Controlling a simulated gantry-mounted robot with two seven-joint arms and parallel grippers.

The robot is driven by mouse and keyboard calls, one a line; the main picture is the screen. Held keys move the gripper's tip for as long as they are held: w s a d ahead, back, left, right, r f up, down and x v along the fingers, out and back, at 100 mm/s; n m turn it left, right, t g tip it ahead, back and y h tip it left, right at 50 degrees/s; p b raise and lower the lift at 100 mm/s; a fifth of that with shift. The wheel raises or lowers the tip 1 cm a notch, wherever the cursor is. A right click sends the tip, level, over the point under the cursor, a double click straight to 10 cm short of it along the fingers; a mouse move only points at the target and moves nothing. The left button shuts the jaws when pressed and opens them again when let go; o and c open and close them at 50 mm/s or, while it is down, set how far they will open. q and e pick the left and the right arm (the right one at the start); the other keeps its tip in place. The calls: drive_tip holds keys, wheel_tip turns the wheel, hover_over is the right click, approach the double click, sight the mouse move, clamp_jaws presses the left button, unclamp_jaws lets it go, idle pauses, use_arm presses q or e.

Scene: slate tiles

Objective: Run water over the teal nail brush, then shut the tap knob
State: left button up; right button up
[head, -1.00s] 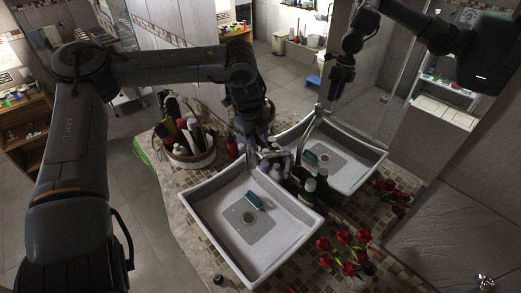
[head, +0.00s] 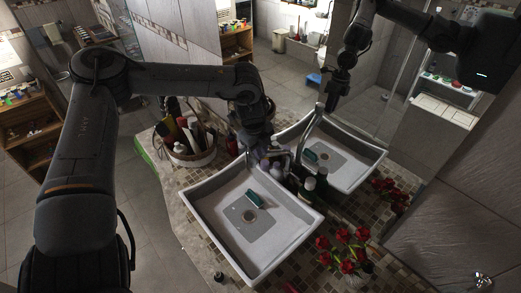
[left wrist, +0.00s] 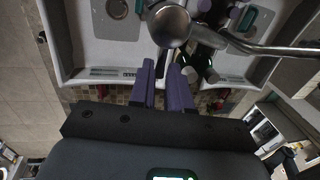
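The teal nail brush (head: 255,200) lies in the white sink (head: 213,218), beside the drain (head: 249,216). Part of the brush shows at the top of the left wrist view (left wrist: 139,7). The metal tap (head: 301,140) stands at the sink's back edge, partly hidden by my arm. In the left wrist view a round metal knob-like part of the tap (left wrist: 170,26) is just beyond my fingertips. My left gripper (left wrist: 166,70) has its purple fingers apart, with nothing held between them. No running water is visible. My right gripper is not in view.
Dark bottles (head: 315,183) stand right of the tap, near red flowers (head: 346,248). A basket of toiletries (head: 190,150) is left of my gripper. The mirror behind shows a reflected sink (head: 345,165). The sink basin is open around the brush.

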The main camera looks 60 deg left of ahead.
use_arm(q)
clamp_jaws()
drive_tip(key=s+m, duration=0.1)
drive_tip(key=m, duration=0.1)
drive_tip(key=s+m+h, duration=0.1)
drive_tip(key=m, duration=0.2)
drive_tip(key=shift+s+a, duration=0.1)
drive_tip(key=shift+a, duration=0.05)
drive_tip(key=shift+o, duration=2.2)
unclamp_jaws()
wheel_tip(320, 180, up, 11)
drive_tip(key=s+b, duration=0.2)
drive_tip(key=shift+a+f, duration=0.15)
drive_tip(key=shift+a, duration=0.15)
